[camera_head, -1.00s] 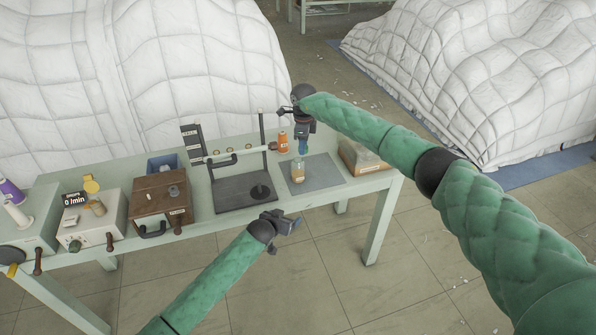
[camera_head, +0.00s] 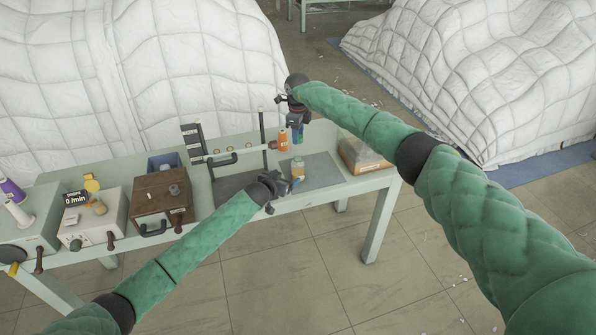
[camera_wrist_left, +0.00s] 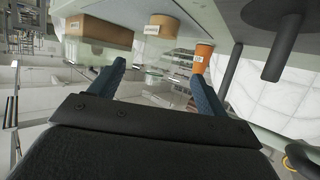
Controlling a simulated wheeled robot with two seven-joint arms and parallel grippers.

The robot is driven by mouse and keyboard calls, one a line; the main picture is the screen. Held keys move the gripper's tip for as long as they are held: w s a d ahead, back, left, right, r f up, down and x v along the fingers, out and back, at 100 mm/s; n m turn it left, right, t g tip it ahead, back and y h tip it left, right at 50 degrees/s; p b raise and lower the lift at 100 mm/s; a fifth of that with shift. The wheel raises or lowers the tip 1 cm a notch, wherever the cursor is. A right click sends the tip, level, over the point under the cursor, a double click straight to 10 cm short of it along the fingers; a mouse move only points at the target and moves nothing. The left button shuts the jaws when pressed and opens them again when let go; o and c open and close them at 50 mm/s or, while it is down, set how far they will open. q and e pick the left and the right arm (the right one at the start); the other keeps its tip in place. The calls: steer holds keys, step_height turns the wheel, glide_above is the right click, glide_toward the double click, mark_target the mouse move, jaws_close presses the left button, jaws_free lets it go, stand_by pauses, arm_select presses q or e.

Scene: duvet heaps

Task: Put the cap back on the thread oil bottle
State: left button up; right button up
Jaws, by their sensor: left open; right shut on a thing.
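The thread oil bottle (camera_head: 298,171), small with amber contents and a pale label, stands upright on the grey mat (camera_head: 324,172). It also shows near the top of the left wrist view (camera_wrist_left: 162,27), which sees the table upside down. My left gripper (camera_head: 293,184) is open and empty at the table's front edge, just in front of the bottle; its spread fingers show in the left wrist view (camera_wrist_left: 158,90). My right gripper (camera_head: 297,139) is shut above and behind the bottle, apart from it. It holds a small thing, apparently the cap, mostly hidden by the fingers.
An orange bottle or spool (camera_head: 283,141) stands behind the oil bottle, close to my right gripper. A dark stand (camera_head: 262,135) rises to the left. A labelled box (camera_head: 362,155) is at the table's right end. A wooden box (camera_head: 160,195) and machines crowd the left.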

mark_target(298, 169)
arm_select(q)
steer(key=x, duration=1.2)
steer(key=shift+d, duration=0.1)
steer(key=c, duration=1.5)
arm_select(e)
steer(key=shift+f, duration=2.45)
steer(key=shift+f, duration=0.85)
steer(key=shift+a+f, duration=0.1)
steer(key=shift+f, duration=0.5)
